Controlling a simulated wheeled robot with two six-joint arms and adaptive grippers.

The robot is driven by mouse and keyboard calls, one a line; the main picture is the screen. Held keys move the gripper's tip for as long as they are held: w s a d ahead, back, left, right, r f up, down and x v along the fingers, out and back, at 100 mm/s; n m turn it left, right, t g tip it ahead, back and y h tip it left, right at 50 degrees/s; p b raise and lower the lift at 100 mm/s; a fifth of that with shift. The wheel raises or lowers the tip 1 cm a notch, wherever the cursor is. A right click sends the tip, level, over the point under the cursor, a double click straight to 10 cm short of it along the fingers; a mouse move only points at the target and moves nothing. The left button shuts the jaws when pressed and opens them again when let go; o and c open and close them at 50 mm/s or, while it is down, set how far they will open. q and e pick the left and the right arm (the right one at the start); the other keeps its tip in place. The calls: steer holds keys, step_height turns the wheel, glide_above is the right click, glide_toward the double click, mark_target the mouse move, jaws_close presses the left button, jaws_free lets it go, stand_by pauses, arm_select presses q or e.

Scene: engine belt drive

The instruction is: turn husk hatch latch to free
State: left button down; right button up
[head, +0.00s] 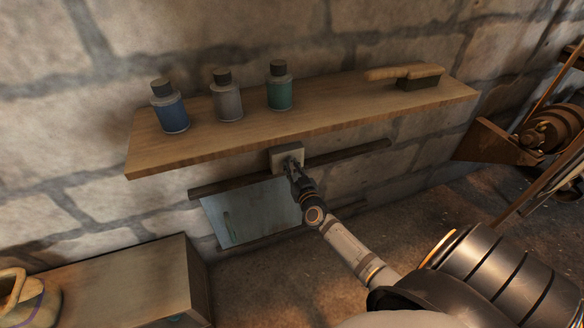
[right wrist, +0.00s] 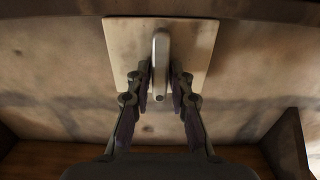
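The latch shows in the right wrist view as a pale upright handle (right wrist: 160,50) in front of a light square plate (right wrist: 190,35). In the head view the plate (head: 280,158) sits just under the shelf's front edge, and the handle is mostly hidden by my gripper. A blue-grey hatch panel (head: 255,212) hangs below it between two dark rails. My right gripper (head: 292,165) is at the plate; in its wrist view its fingers (right wrist: 160,85) lie close on both sides of the handle, seemingly shut on it. My left gripper is not in view.
A wooden shelf (head: 220,145) juts out above the latch, carrying a blue bottle (head: 171,112), a grey bottle (head: 227,102), a green bottle (head: 280,92) and a brush (head: 405,75). A wooden box (head: 125,280) stands at lower left. Belt machinery (head: 545,130) is at right.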

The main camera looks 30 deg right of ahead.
jaws_close()
